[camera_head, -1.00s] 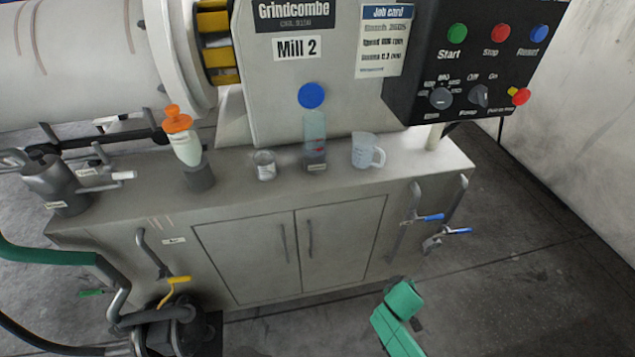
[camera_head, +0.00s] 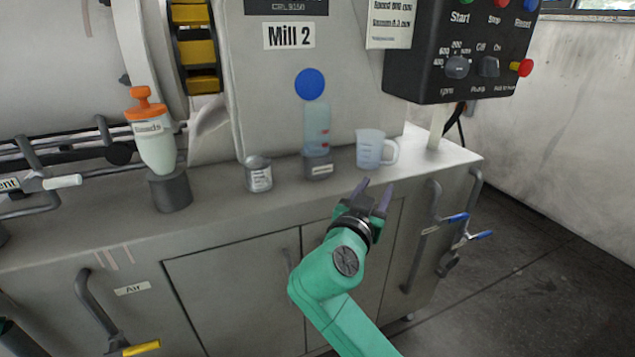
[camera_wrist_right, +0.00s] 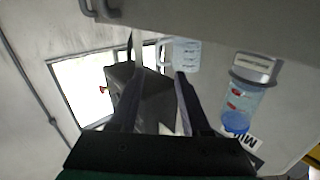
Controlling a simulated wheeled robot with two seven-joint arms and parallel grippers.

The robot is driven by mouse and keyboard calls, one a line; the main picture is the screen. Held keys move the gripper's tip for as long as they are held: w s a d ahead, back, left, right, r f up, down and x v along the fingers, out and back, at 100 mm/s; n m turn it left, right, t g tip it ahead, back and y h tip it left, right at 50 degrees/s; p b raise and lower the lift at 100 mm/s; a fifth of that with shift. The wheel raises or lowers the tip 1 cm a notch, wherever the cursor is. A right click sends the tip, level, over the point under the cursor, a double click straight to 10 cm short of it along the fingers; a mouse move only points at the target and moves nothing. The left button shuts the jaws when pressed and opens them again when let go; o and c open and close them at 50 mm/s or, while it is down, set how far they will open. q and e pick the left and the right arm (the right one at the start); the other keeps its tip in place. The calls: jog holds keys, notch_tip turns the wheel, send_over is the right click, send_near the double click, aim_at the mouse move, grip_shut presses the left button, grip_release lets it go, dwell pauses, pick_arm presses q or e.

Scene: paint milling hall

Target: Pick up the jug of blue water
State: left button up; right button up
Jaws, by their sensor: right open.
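The jug (camera_head: 369,149) is a small translucent pale-blue measuring jug with a handle on its right side. It stands upright on the cabinet top, right of the blue-capped cylinder. It also shows at the top of the right wrist view (camera_wrist_right: 187,55). My right gripper (camera_head: 374,188) is open and empty, in front of the jug and a little below it in the head view. In the right wrist view its two fingers (camera_wrist_right: 158,75) point towards the jug, which is beyond the tips and apart from them. My left gripper is not in view.
A clear cylinder with a blue top (camera_head: 317,128) stands just left of the jug; a small metal can (camera_head: 258,174) and an orange-capped bottle (camera_head: 153,135) in a grey holder stand further left. The control box (camera_head: 455,60) overhangs at the right. Blue-handled valves (camera_head: 455,218) are on the cabinet's right end.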

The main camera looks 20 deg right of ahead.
aim_at(395, 158)
jog(key=x, duration=0.7)
jog(key=p+x, duration=0.1)
jog(key=x, duration=0.6)
jog(key=shift+s+d+r, duration=0.15)
jog(key=shift+d+r, duration=0.1)
jog(key=shift+d, duration=0.05)
jog(key=shift+a, duration=0.1)
grip_shut()
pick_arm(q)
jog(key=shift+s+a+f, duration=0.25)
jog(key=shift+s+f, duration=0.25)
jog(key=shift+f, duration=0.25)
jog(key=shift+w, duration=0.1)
